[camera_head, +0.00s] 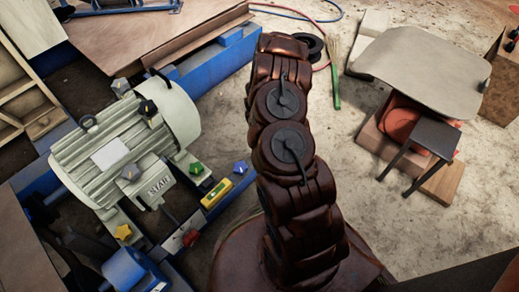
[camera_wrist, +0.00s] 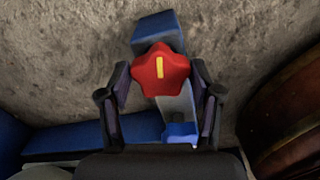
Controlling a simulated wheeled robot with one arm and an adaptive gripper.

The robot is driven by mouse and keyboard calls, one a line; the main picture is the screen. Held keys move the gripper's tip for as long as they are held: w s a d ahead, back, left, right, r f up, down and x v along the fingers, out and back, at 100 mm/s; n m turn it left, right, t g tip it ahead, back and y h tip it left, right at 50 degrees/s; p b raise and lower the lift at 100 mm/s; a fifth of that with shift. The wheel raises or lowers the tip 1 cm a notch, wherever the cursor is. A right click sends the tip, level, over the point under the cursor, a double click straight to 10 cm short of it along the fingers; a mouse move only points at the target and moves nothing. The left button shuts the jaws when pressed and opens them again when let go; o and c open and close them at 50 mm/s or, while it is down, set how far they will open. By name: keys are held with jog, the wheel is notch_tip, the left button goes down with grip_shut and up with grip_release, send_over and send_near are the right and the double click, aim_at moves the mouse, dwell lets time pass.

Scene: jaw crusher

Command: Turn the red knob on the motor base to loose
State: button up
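The red knob (camera_wrist: 160,69) is star-shaped with a yellow stripe on top, in the upper middle of the wrist view. The stripe points up and down in the picture. It sits on a blue and grey bracket (camera_wrist: 156,28). I cannot tell whether the fingertips are level with the knob. In the head view, the gripper is not clearly seen. A small red part (camera_head: 190,238) shows near the grey motor (camera_head: 110,145); I cannot tell if it is the same knob.
Yellow (camera_head: 122,231), green (camera_head: 196,168) and blue (camera_head: 240,167) knobs sit around the motor on its blue base. A yellow level-like piece (camera_head: 216,194) lies nearby. A stool (camera_head: 432,136) and a grey slab (camera_head: 420,70) stand right. Concrete floor is open between.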

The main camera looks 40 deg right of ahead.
jog(key=shift+o, duration=1.2)
jog(key=shift+r, duration=0.1)
notch_tip(320, 180, up, 12)
dwell(0.4)
jog(key=s+a+r+m+p, duration=0.3)
jog(key=r+p, duration=0.4)
jog(key=r, duration=0.7)
jog(key=s+a+r+m+p, duration=0.2)
jog(key=a+r+p, duration=0.4)
jog(key=r, duration=0.7)
jog(key=s+a+r+m+p, duration=0.3)
jog(key=r+p, duration=0.4)
jog(key=r, duration=0.7)
jog(key=s+a+r+m+p, duration=0.3)
jog(key=s+r+p, duration=0.4)
jog(key=r, duration=0.3)
jog(key=s+a+r+m+g+p, duration=0.1)
jog(key=s+a+r+m+p, duration=0.2)
jog(key=s+r+p, duration=0.4)
jog(key=s+a+r+m+p, duration=0.3)
jog(key=s+r+p, duration=0.4)
jog(key=r, duration=0.7)
jog(key=shift+s+r+m+g, duration=0.4)
jog(key=shift+s+m, duration=0.1)
jog(key=shift+s, duration=0.1)
